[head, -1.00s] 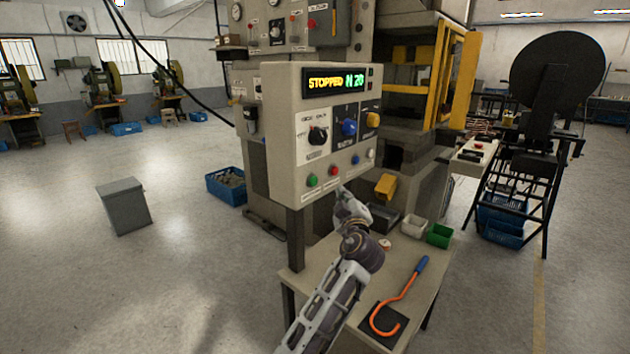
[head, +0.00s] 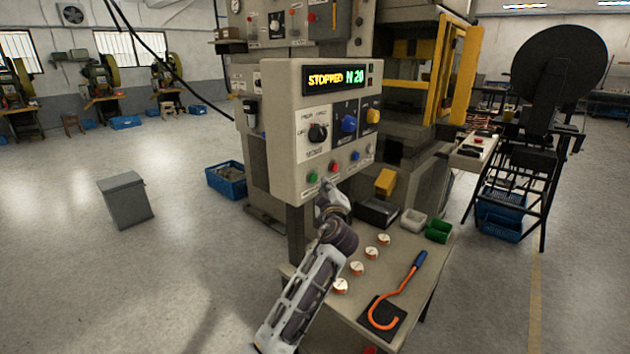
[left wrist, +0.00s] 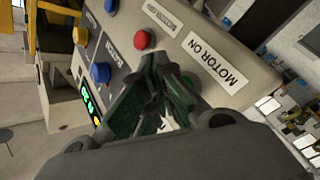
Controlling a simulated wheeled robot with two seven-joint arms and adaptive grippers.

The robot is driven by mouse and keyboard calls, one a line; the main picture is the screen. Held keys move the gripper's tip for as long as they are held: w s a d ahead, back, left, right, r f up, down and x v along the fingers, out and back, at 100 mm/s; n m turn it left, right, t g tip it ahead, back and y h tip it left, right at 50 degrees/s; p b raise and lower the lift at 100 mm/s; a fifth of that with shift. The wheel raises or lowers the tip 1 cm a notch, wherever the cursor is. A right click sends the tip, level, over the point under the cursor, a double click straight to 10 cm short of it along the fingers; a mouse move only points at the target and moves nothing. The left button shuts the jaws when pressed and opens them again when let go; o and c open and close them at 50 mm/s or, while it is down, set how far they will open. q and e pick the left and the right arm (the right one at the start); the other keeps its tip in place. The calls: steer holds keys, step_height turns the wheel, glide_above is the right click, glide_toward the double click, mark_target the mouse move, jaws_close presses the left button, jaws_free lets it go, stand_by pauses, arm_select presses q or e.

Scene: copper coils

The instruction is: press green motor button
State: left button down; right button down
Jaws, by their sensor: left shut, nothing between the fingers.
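The green motor button (head: 312,177) is the leftmost of the row along the bottom of the grey control panel (head: 285,150). The panel's display (head: 338,79) reads STOPPED. My left gripper (head: 322,188) is just below and right of the green button, near the panel's lower edge. In the left wrist view the shut, empty fingers (left wrist: 163,92) point at the panel beside the MOTOR ON label (left wrist: 216,62). A red button (left wrist: 145,39) shows just beyond. My right gripper is out of view.
A red button (head: 334,167) and a blue button (head: 355,156) sit right of the green one. Below, the table (head: 405,300) holds several copper coils (head: 356,268), an orange hook (head: 385,310) and small bins (head: 438,231). Open floor lies to the left.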

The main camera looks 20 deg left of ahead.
arm_select(q)
steer(key=shift+a, duration=0.2)
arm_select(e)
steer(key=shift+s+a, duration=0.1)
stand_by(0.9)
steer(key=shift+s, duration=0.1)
arm_select(q)
steer(key=shift+w+a+b, duration=0.2)
steer(key=shift+a+b, duration=0.15)
steer(key=shift+b, duration=0.1)
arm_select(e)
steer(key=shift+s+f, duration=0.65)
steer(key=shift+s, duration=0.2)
